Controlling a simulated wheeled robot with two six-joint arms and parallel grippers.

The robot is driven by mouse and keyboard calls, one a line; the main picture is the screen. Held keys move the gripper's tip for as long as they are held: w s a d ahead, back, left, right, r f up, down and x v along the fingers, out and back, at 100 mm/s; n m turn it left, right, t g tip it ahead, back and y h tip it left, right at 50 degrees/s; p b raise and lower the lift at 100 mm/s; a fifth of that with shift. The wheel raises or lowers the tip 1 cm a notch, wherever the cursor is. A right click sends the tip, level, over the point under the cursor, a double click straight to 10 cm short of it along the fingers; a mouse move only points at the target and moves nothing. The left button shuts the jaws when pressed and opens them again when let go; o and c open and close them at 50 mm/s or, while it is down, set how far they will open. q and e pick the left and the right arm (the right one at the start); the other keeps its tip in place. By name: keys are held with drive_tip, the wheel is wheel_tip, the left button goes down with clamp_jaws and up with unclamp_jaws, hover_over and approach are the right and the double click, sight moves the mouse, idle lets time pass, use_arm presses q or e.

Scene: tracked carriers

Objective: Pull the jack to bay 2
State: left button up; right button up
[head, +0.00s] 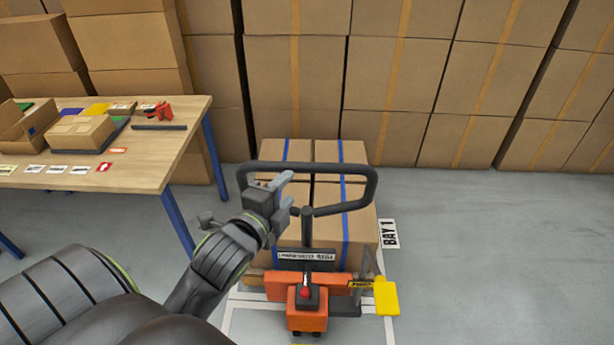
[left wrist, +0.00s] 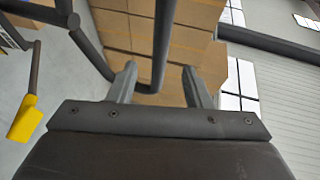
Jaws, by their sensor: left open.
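The orange pallet jack (head: 307,307) stands in front of a pallet loaded with strapped cartons (head: 360,230), beside the floor sign BAY 1 (head: 390,234). Its black loop handle (head: 372,180) stands up in front of the cartons. My left gripper (head: 284,195) is open at the left part of the loop. In the left wrist view, a dark bar of the handle (left wrist: 164,40) passes between the open fingers (left wrist: 160,85), and I cannot tell how deep it sits. My right gripper is out of view. No bay 2 marking shows.
A wooden table (head: 150,165) with blue legs, cartons and small items stands at the left. A yellow part (head: 386,297) sticks out at the jack's right. Stacked cartons (head: 390,90) line the back. Grey floor (head: 500,250) is clear at the right.

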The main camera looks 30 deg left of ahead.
sight(304, 171)
use_arm(q)
drive_tip(key=b+x, duration=0.3)
drive_tip(key=x, duration=0.1)
drive_tip(key=shift+w+f, duration=0.15)
drive_tip(key=p+x, duration=0.1)
drive_tip(key=x, duration=0.3)
drive_tip(key=shift+w, duration=0.4)
drive_tip(key=shift+x, duration=0.8)
clamp_jaws()
